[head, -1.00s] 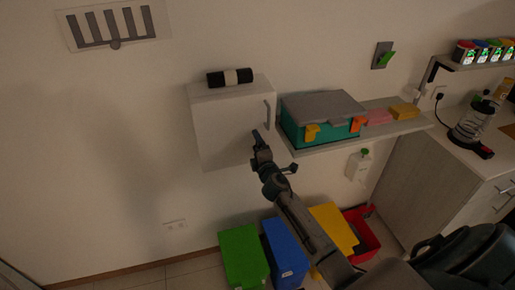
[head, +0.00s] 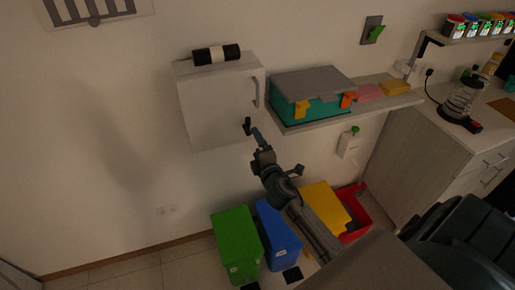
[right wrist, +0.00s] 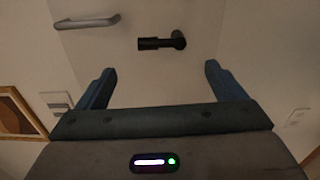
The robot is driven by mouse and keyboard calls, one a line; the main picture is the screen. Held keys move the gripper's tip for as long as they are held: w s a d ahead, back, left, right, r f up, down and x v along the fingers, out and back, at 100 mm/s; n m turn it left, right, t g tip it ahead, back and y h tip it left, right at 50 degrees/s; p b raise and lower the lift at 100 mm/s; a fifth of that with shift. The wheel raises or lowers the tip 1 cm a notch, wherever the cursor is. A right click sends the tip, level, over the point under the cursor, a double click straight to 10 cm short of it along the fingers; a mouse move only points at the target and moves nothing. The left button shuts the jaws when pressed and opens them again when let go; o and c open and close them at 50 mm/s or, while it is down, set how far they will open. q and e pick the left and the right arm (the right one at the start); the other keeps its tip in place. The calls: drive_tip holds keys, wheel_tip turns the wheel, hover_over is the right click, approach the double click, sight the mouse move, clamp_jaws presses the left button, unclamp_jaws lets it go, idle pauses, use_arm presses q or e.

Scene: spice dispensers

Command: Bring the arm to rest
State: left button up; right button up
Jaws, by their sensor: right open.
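My right gripper (head: 258,137) is in front of the lower right part of the white wall cabinet (head: 212,108). A dark knob (head: 247,125) on the cabinet front shows just beyond its fingertips. In the right wrist view the blue fingers of the right gripper (right wrist: 160,72) stand wide apart with nothing between them. The dark knob (right wrist: 160,43) lies ahead of the gap, apart from the fingers, and the cabinet's metal handle (right wrist: 88,22) is at upper left. My left gripper is in neither view.
A shelf (head: 385,107) right of the cabinet carries a teal box (head: 322,104) with a grey lid. Green (head: 237,243), blue (head: 277,235) and yellow (head: 328,210) bins stand below. A counter with a glass appliance (head: 458,100) is at right.

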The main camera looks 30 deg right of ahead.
idle(0.4)
drive_tip(key=s+f+m+g+b, duration=0.1)
drive_tip(key=s+f+m+g, duration=0.3)
drive_tip(key=f, duration=1)
drive_tip(key=s+f+m+g+y+b, duration=0.15)
drive_tip(key=s+f, duration=0.45)
drive_tip(key=f, duration=0.7)
drive_tip(key=s+f+m+g+b, duration=0.1)
drive_tip(key=s+f+m+g, duration=0.3)
drive_tip(key=f, duration=1)
drive_tip(key=s+a+f+m+g, duration=0.1)
drive_tip(key=s+f+m+g, duration=0.1)
drive_tip(key=s+f, duration=0.5)
drive_tip(key=s+a+f+m+g+y+b, duration=0.1)
drive_tip(key=s+f, duration=0.7)
drive_tip(key=s, duration=1)
drive_tip(key=s+a+f+m+g+b, duration=0.1)
drive_tip(key=s+a+f+m+g, duration=0.1)
drive_tip(key=s+f, duration=0.6)
drive_tip(key=s+m+g, duration=0.1)
drive_tip(key=s+g, duration=0.1)
drive_tip(key=s, duration=0.3)
drive_tip(key=shift+a+y, duration=0.35)
drive_tip(key=shift+a, duration=0.05)
drive_tip(key=shift+w+f, duration=0.1)
